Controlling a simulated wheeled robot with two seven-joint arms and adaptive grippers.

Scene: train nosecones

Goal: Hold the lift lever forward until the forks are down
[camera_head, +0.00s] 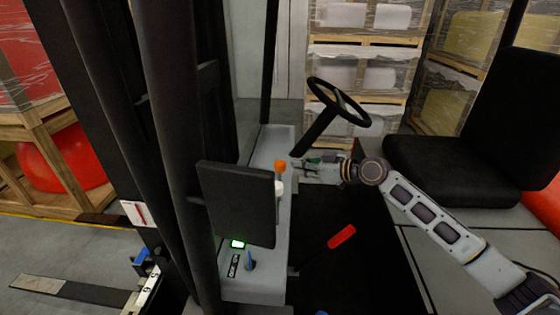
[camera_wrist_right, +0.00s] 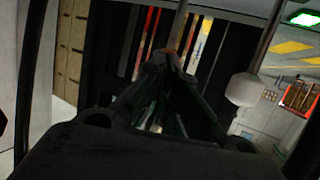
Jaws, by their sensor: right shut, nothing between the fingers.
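Two levers stand on the console beside the dark panel, one with an orange knob (camera_head: 281,165) and one with a white knob (camera_head: 279,188). No readable label tells which is the lift lever. My right gripper (camera_head: 291,172) is shut and empty, close beside these levers; touching cannot be told. In the wrist view its fingertips (camera_wrist_right: 173,62) meet in front of a thin rod, and the white knob (camera_wrist_right: 245,89) is to their right. A fork (camera_head: 75,291) shows at lower left, low over the floor; its exact height is unclear. My left gripper is out of view.
The dark panel (camera_head: 236,203) hides part of the console. A numbered scale (camera_head: 148,291) with a blue marker (camera_head: 141,257) is beside the mast. A green light (camera_head: 237,244) is lit.

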